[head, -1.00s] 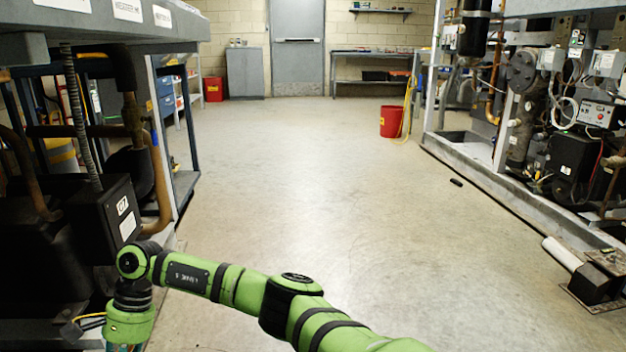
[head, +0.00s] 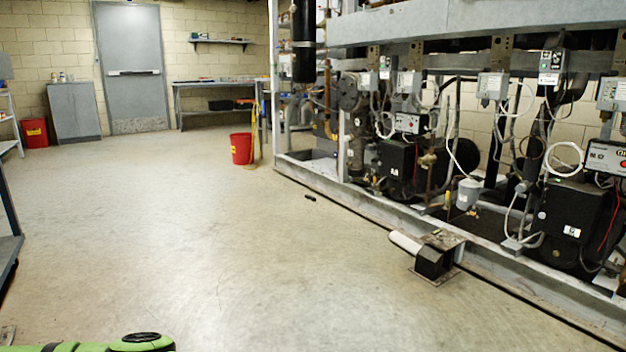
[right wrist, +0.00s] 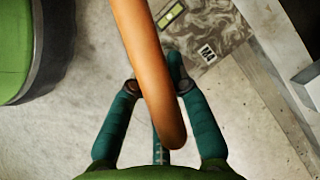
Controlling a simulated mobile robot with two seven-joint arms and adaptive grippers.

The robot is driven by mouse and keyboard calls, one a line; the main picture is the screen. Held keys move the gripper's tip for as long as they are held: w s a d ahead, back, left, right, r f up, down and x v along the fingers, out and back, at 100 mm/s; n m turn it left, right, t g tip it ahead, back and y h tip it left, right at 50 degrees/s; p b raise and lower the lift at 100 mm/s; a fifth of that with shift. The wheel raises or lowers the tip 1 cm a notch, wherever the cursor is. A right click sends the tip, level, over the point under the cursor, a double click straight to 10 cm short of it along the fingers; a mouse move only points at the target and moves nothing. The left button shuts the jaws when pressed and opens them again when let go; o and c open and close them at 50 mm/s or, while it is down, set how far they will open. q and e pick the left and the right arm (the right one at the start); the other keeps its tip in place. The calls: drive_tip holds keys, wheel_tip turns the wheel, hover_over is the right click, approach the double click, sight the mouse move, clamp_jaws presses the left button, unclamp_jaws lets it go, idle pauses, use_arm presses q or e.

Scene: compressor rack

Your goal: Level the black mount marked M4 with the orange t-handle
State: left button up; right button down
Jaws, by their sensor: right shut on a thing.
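The orange t-handle (right wrist: 146,70) shows large in the right wrist view as a long bar, slanting from the top edge down between the teal fingers of my right gripper (right wrist: 158,83). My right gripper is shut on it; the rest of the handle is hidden. Beyond the fingers is a mottled grey plate (right wrist: 220,30) with a label reading M4 (right wrist: 207,50) and a yellow-green level vial (right wrist: 171,15). How far the handle is from this plate I cannot tell. The black body of the mount is not clearly seen. Neither gripper shows in the head view.
The middle floor is clear.

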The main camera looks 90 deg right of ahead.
drive_tip(key=shift+w+r+p, duration=0.2)
drive_tip(key=shift+r+p, duration=0.5)
drive_tip(key=shift+r, duration=0.75)
drive_tip(key=shift+s+r+p, duration=0.25)
drive_tip(key=shift+r+p, duration=0.1)
drive_tip(key=shift+r, duration=0.55)
drive_tip(key=shift+r+p, duration=0.3)
drive_tip(key=shift+p, duration=0.05)
drive_tip(key=shift+f, duration=0.15)
